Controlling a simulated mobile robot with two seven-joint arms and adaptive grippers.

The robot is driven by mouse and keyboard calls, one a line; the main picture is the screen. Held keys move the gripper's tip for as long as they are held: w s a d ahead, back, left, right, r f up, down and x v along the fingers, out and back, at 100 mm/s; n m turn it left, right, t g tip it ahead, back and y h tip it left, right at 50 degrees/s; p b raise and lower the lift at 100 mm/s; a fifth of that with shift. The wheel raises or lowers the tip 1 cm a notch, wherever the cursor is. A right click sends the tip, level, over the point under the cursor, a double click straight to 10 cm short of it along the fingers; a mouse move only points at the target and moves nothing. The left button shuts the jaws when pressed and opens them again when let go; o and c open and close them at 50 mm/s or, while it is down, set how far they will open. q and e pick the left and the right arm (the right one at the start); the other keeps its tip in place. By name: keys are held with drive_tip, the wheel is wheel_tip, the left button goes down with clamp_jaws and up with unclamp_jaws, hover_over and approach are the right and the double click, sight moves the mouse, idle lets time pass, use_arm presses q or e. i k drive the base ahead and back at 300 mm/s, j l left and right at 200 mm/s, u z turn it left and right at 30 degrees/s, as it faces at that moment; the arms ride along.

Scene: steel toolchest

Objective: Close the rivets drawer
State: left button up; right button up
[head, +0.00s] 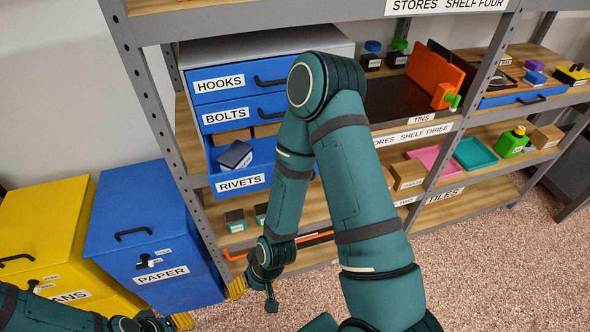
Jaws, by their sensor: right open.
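The blue rivets drawer (217,183) is the lowest of the drawers in the blue chest and is pulled out, with its inside showing. A dark box (235,155) with a pale label sits in it. The drawer's right part is hidden behind my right arm. My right gripper (254,292) is low in front of the shelf, below the drawer and apart from it, open with nothing seen between its fingers. My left gripper (150,323) shows only partly at the bottom left edge, and its jaws are not clear.
The hooks drawer (237,72) and bolts drawer (259,105) above look shut. A blue paper bin (128,215) and a yellow bin (52,225) stand at left. A grey shelf post (165,125) rises beside the chest. Boxes (235,220) sit on the shelf below the drawer.

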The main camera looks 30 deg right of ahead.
sight(257, 175)
drive_tip(key=z, duration=0.85)
